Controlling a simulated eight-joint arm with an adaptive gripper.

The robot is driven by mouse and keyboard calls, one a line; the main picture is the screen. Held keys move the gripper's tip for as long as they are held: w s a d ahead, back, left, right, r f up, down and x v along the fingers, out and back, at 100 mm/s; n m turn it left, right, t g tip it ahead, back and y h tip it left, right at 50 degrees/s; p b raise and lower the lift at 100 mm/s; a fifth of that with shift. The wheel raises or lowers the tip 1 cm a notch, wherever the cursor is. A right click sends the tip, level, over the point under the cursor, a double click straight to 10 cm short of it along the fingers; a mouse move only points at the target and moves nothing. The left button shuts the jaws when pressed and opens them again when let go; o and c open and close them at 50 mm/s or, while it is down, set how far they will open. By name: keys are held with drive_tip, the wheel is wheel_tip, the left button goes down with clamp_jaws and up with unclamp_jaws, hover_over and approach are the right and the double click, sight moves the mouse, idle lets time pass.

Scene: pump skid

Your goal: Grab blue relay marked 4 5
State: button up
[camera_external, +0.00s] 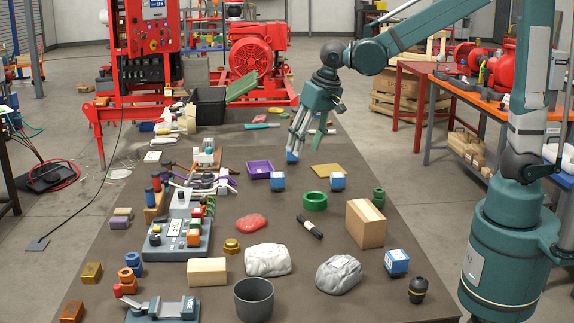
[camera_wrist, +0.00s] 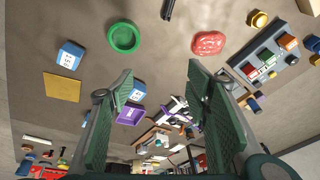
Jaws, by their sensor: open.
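Several blue-and-white relay blocks are on the dark table. In the external view one relay (camera_external: 277,181) sits beside the purple tray, one (camera_external: 337,181) by the yellow mat, and one (camera_external: 397,262) at the front right. Another blue block (camera_external: 292,156) shows just below my gripper (camera_external: 303,147). In the wrist view my gripper (camera_wrist: 160,78) is open with nothing between its fingers. There, one relay (camera_wrist: 70,56) is left of the green ring, and another (camera_wrist: 138,92) lies just beyond the left fingertip. Their printed marks are too small to read.
The purple tray (camera_external: 259,169), yellow mat (camera_external: 326,170) and green ring (camera_external: 315,201) are near the relays. The relay board (camera_external: 180,238) is left. Bare table lies between them.

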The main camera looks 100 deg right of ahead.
drive_tip(key=w+d+f+m+g+p, duration=0.1)
drive_tip(key=w+d+f+m+p, duration=0.3)
drive_tip(key=d, duration=0.5)
drive_tip(key=m+g+p, duration=0.2)
drive_tip(key=m, duration=0.1)
approach(277, 174)
drive_tip(key=shift+a+f, duration=0.2)
drive_tip(key=shift+f, duration=0.75)
drive_tip(key=shift+d+f, duration=0.25)
drive_tip(key=shift+f, duration=0.05)
drive_tip(key=shift+d+f, duration=0.15)
drive_tip(key=shift+f, duration=1.1)
drive_tip(key=shift+f, duration=0.15)
drive_tip(key=shift+s+d+f+b, duration=0.1)
drive_tip(key=shift+d+f+b, duration=0.1)
drive_tip(key=shift+f, duration=1)
drive_tip(key=shift+s+d+f+b, duration=0.1)
drive_tip(key=shift+d+f, duration=0.1)
drive_tip(key=shift+f, duration=1.05)
drive_tip(key=shift+c, duration=0.7)
drive_tip(key=c, duration=0.9)
